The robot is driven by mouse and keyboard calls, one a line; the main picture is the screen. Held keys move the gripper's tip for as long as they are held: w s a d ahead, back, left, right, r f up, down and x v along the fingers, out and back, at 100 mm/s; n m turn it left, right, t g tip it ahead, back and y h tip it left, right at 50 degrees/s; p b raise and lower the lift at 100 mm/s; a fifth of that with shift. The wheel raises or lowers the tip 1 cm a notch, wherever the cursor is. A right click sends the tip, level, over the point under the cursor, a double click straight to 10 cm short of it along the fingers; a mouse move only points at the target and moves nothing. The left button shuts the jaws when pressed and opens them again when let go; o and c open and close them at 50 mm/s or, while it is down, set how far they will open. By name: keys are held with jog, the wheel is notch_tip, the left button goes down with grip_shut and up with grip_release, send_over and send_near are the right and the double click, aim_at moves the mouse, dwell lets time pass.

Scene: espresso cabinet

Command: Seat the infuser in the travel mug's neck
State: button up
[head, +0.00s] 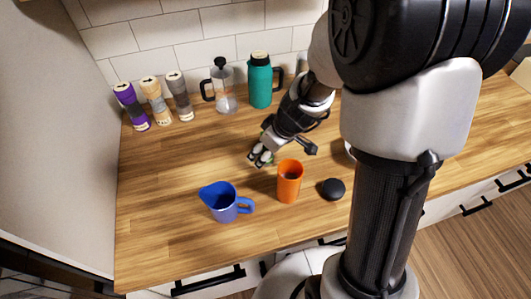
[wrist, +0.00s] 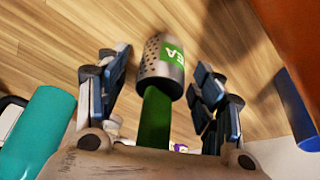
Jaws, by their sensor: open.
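The infuser (wrist: 162,62), a perforated metal cylinder with a green label and a green handle (wrist: 156,118), lies between the two fingers of my gripper (wrist: 160,75) in the wrist view. My gripper is open, with gaps visible on both sides of the infuser. In the head view my gripper (head: 261,154) is low over the counter, left of and behind the orange travel mug (head: 289,185). The mug stands upright with its dark mouth open. Its orange side also fills the right of the wrist view (wrist: 295,40). The infuser is mostly hidden by the fingers in the head view.
A blue pitcher (head: 222,204) stands left of the mug, and a black round lid-like piece (head: 333,188) lies right of it. A French press (head: 222,88), a teal flask (head: 260,82) and several canisters (head: 154,99) stand along the wall. The front left counter (head: 160,220) is clear.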

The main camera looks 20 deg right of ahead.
jog(key=c, duration=1.2)
notch_tip(320, 180, up, 20)
jog(key=p, duration=0.8)
jog(key=shift+p, duration=0.35)
